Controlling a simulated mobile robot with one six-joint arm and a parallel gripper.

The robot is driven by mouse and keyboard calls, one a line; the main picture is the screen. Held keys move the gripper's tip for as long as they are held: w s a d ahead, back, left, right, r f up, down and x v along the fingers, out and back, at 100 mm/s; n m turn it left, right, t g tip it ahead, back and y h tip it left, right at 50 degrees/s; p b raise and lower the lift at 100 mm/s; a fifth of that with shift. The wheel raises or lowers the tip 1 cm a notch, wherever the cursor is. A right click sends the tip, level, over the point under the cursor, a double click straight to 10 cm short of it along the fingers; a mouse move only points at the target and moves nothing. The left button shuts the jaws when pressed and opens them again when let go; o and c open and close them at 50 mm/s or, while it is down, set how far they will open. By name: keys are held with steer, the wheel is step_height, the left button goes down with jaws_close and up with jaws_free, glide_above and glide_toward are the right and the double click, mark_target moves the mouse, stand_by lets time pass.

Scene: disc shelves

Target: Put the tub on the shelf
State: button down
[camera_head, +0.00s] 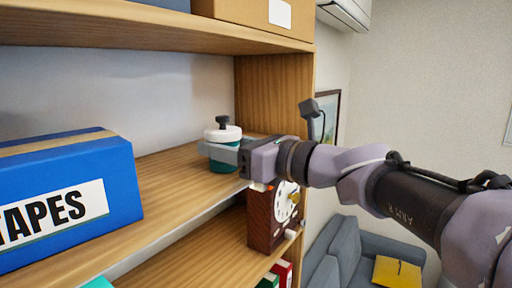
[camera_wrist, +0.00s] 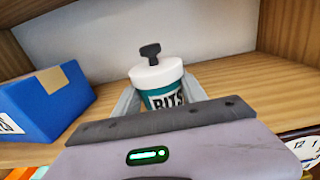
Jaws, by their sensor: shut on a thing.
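The tub (camera_head: 223,133) is teal with a white lid and a dark knob on top. In the wrist view the tub (camera_wrist: 158,85) shows the label "BITS" and stands upright between my two fingers. My gripper (camera_head: 222,150) is shut on the tub, reaching in from the right. The tub is over the middle shelf board (camera_head: 165,165), near its right end.
A blue box (camera_head: 70,195) marked "TAPES" sits on the same shelf at the left, apart from the tub. The shelf's wooden side panel (camera_head: 275,90) stands close on the right. A clock (camera_head: 286,203) is on the shelf below. Bare board lies between box and tub.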

steer(key=c, duration=0.6)
jaws_free()
steer(key=shift+c, duration=0.2)
